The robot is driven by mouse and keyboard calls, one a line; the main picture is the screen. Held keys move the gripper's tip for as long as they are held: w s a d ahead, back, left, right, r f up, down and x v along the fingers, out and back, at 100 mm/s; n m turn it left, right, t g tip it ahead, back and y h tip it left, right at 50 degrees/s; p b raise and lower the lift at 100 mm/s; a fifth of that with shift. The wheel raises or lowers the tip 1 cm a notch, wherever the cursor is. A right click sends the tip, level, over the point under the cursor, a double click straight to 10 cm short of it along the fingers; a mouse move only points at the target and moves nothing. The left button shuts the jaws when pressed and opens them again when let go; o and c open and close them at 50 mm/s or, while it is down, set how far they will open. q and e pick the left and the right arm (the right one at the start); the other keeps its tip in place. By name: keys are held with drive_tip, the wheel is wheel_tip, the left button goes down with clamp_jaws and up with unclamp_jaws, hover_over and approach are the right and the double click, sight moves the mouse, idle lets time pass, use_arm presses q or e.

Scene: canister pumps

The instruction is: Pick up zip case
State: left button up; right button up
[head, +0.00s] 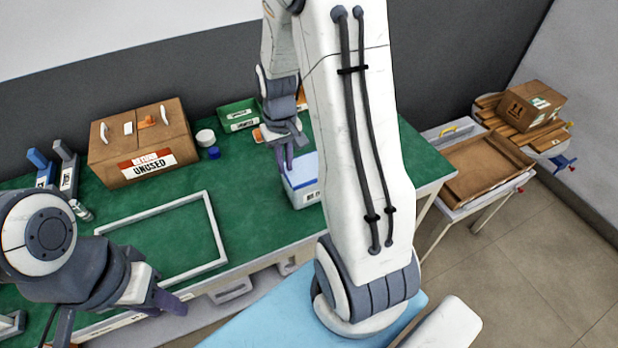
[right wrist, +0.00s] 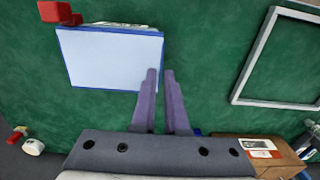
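No thing in view is plainly marked as the zip case. A blue-and-white box-like case (head: 303,183) stands near the right end of the green table; in the right wrist view it shows as a white top with blue edges (right wrist: 110,58). My right gripper (head: 285,163) points down beside it at its back left. In the right wrist view my fingertips (right wrist: 160,71) appear at the case's edge, with a narrow empty gap between them. I cannot tell whether they touch it. My left gripper (head: 170,304) is at the table's front edge, its fingers partly hidden and nothing seen in it.
A brown box labelled UNUSED (head: 143,143) stands at the back left. A white frame (head: 213,228) lies on the green table (head: 262,228). A green bin (head: 238,114), white roll (head: 205,137) and blue cap (head: 214,153) stand behind. A side table holds a brown tray (head: 480,165).

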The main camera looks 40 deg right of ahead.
wheel_tip(320, 180, down, 10)
drive_tip(key=shift+s+p, duration=0.1)
drive_tip(key=shift+p, duration=0.3)
clamp_jaws()
drive_tip(key=shift+r, duration=0.15)
idle(1.5)
